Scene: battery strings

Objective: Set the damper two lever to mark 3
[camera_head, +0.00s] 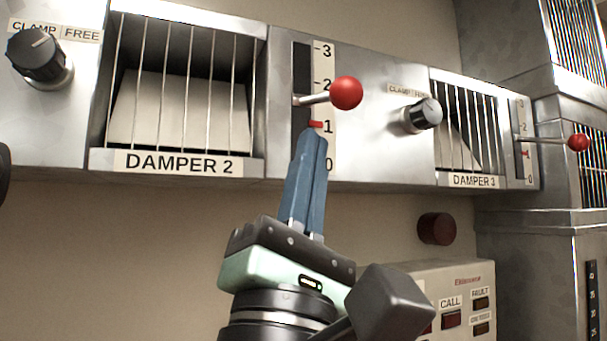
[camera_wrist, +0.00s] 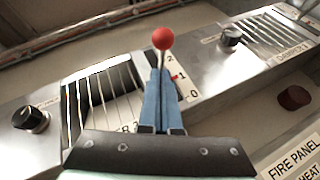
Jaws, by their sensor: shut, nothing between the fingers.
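The damper two lever has a red ball knob (camera_head: 346,92) on a pale stem that comes out of a dark slot beside a 0 to 3 scale (camera_head: 324,64). The stem meets the slot between marks 1 and 2, nearer 2. A small red marker (camera_head: 317,124) sits at mark 1. My gripper (camera_head: 314,132) is shut and empty, its blue fingers pointing up just below the lever. In the wrist view the red ball (camera_wrist: 163,39) shows right above the fingertips (camera_wrist: 158,72); I cannot tell whether they touch the stem.
A black CLAMP/FREE knob (camera_head: 38,55) is left of the DAMPER 2 grille (camera_head: 180,95). Another knob (camera_head: 425,113) and the damper 3 lever (camera_head: 578,142) are to the right. A dark red round button (camera_head: 436,228) and a fire panel (camera_head: 462,300) are below right.

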